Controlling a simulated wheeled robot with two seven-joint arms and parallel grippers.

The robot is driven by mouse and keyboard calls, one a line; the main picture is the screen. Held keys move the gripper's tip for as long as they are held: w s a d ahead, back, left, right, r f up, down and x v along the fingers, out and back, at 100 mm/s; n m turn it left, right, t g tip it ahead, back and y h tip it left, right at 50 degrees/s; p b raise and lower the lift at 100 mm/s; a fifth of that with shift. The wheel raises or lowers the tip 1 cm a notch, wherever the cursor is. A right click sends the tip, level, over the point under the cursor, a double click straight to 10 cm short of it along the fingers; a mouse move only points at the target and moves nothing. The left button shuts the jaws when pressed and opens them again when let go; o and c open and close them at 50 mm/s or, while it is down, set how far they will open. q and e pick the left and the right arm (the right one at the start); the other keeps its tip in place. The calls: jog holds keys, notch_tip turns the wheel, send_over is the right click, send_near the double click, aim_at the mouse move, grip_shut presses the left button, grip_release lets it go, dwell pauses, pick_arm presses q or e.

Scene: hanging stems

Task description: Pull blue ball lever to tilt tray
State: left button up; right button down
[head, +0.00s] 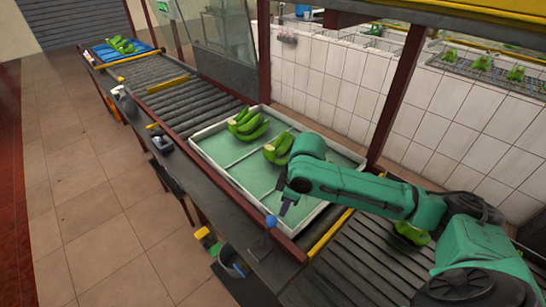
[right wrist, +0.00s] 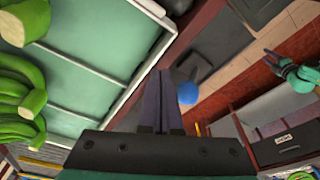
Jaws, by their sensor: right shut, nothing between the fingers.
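The blue ball lever (head: 271,221) stands at the front edge of the conveyor frame, by the near corner of the tray. The white-rimmed tray (head: 222,176) has a green floor and holds green banana bunches (head: 248,124). My right gripper (head: 285,208) is shut and empty, just above and to the right of the ball. In the right wrist view the shut fingers (right wrist: 160,98) lie left of the blue ball (right wrist: 187,92), and I cannot tell whether they touch it. A small teal shape at the right of that view looks like my left gripper (right wrist: 272,60); its jaws are unclear.
A roller conveyor (head: 190,97) runs to the back left, with a blue tray (head: 118,50) of bananas at its end. Dark slats (head: 345,262) lie under my right arm. A tiled wall (head: 338,82) and posts stand behind. The floor at left is open.

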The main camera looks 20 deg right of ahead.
jog(key=shift+f, duration=0.1)
jog(key=shift+f, duration=1.4)
jog(key=shift+a, duration=0.1)
